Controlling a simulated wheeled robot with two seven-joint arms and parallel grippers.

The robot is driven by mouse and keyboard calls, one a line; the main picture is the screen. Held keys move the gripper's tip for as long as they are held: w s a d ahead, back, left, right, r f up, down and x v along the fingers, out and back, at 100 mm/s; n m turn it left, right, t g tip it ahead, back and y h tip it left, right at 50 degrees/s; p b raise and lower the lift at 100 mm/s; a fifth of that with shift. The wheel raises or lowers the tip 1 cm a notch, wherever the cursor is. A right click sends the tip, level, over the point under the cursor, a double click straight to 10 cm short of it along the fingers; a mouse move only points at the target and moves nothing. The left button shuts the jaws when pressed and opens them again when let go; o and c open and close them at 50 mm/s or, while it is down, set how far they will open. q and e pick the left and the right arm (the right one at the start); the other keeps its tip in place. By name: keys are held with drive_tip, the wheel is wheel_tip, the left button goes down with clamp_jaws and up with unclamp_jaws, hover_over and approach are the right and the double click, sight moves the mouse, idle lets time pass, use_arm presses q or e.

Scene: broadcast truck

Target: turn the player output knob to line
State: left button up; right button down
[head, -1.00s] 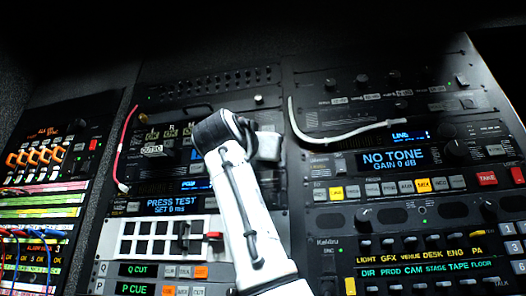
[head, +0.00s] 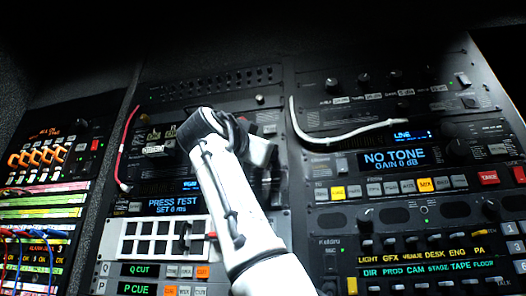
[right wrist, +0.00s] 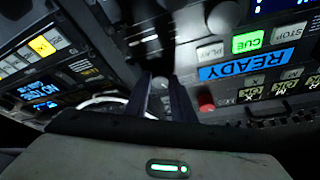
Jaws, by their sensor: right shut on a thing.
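My right gripper (right wrist: 163,95) is shut on a small grey knob-like part (right wrist: 160,82) on the rack face, mostly hidden between the dark fingers; I take it for the player output knob. The player's blue READY display (right wrist: 245,66) and lit green CUE button (right wrist: 248,41) show upside down to its right in the right wrist view. In the head view my right gripper (head: 262,152) is tilted against the middle rack, and its fingertips and the knob cannot be made out. The knob's setting cannot be read. My left gripper is not in view.
A white cable (head: 345,133) loops across the right rack, close to my gripper in the wrist view. A red cable (head: 124,150) hangs left. A larger knob (right wrist: 223,16) and a red button (right wrist: 206,103) are nearby. The NO TONE display (head: 394,160) is at right.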

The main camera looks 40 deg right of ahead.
drive_tip(key=c, duration=1.5)
unclamp_jaws()
drive_tip(key=shift+b+v, duration=1.75)
drive_tip(key=shift+v, duration=3.5)
